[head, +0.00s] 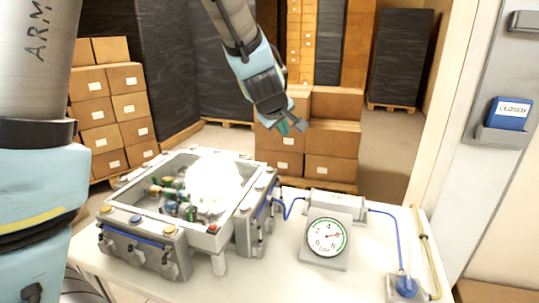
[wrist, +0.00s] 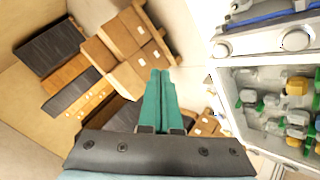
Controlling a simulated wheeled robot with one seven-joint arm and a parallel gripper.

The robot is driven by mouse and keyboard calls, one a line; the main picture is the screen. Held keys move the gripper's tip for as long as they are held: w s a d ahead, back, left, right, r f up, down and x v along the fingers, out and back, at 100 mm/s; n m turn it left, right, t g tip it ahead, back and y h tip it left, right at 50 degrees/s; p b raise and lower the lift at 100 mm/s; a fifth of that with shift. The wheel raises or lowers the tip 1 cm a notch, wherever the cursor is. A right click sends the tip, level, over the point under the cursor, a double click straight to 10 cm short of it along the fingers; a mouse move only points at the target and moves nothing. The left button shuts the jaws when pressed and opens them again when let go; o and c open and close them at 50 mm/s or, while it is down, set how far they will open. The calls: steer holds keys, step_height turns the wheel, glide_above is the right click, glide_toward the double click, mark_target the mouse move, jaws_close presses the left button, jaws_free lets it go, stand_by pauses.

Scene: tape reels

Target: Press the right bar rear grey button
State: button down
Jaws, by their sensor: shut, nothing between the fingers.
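The grey machine box (head: 150,243) stands on the white table. Its right bar (head: 250,225) runs along the right side, with round light-grey buttons on top; the rear grey button (head: 271,170) is small at the far end. My gripper (head: 290,126) hangs in the air behind and above that end, apart from the box. In the wrist view its teal fingers (wrist: 159,74) are shut together and empty. There the box's grey rim (wrist: 260,42) with round grey buttons is at the upper right, off to the side of the fingertips. Which button is which there I cannot tell.
A dial gauge (head: 327,238) stands right of the box, with a blue cable running to a blue knob (head: 406,286). A yellow pipe (head: 425,240) is at the table's right edge. Stacked cartons (head: 333,140) stand behind the table. Bright glare covers part of the box interior.

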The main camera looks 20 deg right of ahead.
mark_target(270, 169)
steer(key=a+p, duration=0.1)
steer(key=w+a+y, duration=0.1)
steer(key=a+p, duration=0.1)
steer(key=shift+w+a+r+n+t+y+p, duration=0.2)
steer(key=shift+w+n+t+y+p, duration=0.1)
steer(key=shift+n+t+y, duration=0.1)
steer(key=shift+f, duration=0.15)
step_height(270, 169, down, 8)
steer(key=b, duration=0.9)
steer(key=shift+f, duration=0.25)
steer(key=shift+f, duration=0.1)
stand_by(1.4)
steer(key=shift+f, duration=0.3)
